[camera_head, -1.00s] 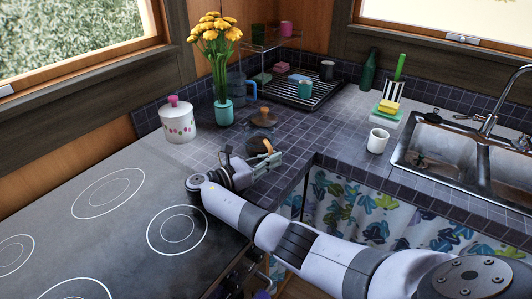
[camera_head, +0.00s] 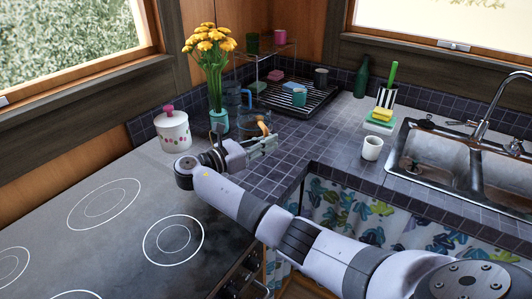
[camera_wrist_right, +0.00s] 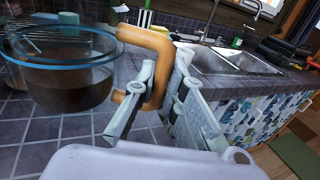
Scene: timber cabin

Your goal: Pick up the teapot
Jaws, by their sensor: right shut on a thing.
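The teapot is a dark glass pot (camera_head: 249,120) with an orange-brown handle (camera_head: 263,127), on the far side of my right gripper in the head view. In the right wrist view its glass body (camera_wrist_right: 65,80) with a blue rim fills the left side, and the curved handle (camera_wrist_right: 155,45) reaches to the right. My right gripper (camera_head: 272,143) is shut on the handle; its fingers (camera_wrist_right: 155,105) lie on either side of it. The fingers partly hide the pot in the head view. I cannot tell whether its base touches the counter. My left gripper is out of view.
A teal vase of yellow flowers (camera_head: 219,119), a blue pitcher (camera_head: 232,97) and a white lidded jar (camera_head: 173,132) stand close by. A dish rack (camera_head: 310,102) is behind. A white mug (camera_head: 372,148) and the sink (camera_head: 430,145) are to the right. The stove (camera_head: 120,225) is at left.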

